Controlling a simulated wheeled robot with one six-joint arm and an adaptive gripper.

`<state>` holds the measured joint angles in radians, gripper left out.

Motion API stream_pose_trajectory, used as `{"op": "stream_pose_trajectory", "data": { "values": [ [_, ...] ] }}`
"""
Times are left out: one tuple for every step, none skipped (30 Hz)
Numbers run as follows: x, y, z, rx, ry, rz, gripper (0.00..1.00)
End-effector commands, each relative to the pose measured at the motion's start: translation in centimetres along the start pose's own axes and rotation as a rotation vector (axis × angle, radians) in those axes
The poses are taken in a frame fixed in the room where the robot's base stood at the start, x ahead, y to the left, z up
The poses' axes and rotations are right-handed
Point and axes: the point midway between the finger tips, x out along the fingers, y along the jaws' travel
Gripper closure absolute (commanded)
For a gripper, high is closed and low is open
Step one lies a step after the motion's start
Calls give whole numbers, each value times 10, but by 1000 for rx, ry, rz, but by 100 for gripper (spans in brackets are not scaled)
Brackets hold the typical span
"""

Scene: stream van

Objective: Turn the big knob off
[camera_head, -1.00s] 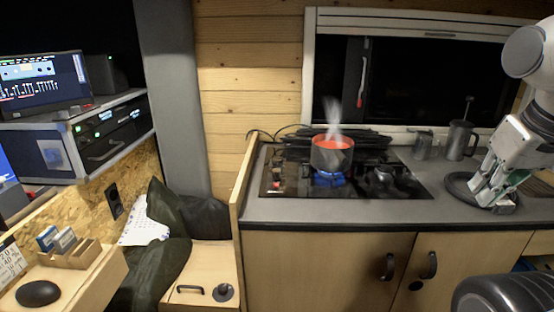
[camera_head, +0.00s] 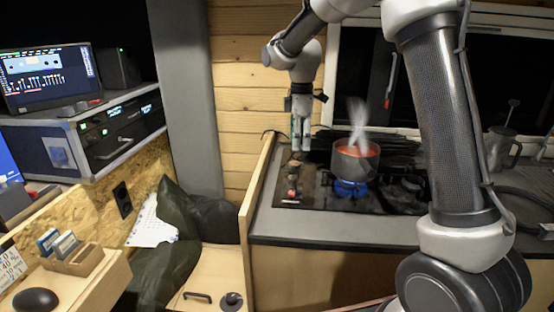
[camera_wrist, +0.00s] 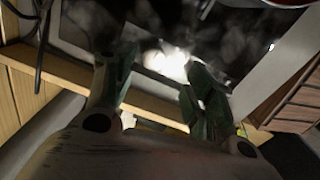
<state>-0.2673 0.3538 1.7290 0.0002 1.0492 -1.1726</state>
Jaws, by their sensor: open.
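The stove (camera_head: 325,196) is a black glass cooktop set in the counter. A small group of knobs (camera_head: 292,182) sits along its left side, with red showing near the front; they are too small to tell which is the big one or how each is turned. A blue flame (camera_head: 349,187) burns under a pot (camera_head: 354,163) of red food, and steam rises. My gripper (camera_head: 300,148) points down above the back left of the stove, behind the knobs and left of the pot. It is open and empty. In the wrist view its two green-padded fingers (camera_wrist: 162,58) stand apart over a bright reflection.
A low wooden partition (camera_head: 258,200) edges the counter on the left, close to my gripper. Dark grates and cables lie behind the pot. A metal jug (camera_head: 500,150) stands to the right, beyond my arm.

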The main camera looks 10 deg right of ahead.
Motion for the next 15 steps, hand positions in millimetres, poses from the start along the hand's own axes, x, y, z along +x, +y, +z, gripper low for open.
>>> {"op": "stream_pose_trajectory", "data": {
  "values": [
    [5, 4, -4, -21, -2, -6, 46],
    [8, 5, -5, -31, -4, -8, 46],
    [11, 6, -6, -39, -4, -10, 46],
    [14, 7, -7, -43, -4, -10, 46],
    [17, 7, -7, -44, -4, -11, 46],
    [22, 6, -7, -44, -5, -11, 46],
    [26, 6, -7, -43, -5, -12, 46],
    [32, 6, -7, -43, -5, -12, 46],
    [39, 6, -6, -43, -5, -13, 46],
    [44, 6, -6, -42, -5, -13, 46],
    [49, 6, -6, -42, -5, -12, 46],
    [56, 6, -6, -42, -5, -12, 46],
    [61, 6, -6, -42, -5, -12, 46],
    [66, 5, -6, -41, -5, -12, 46],
    [71, 5, -6, -41, -5, -12, 46]
  ]
}}
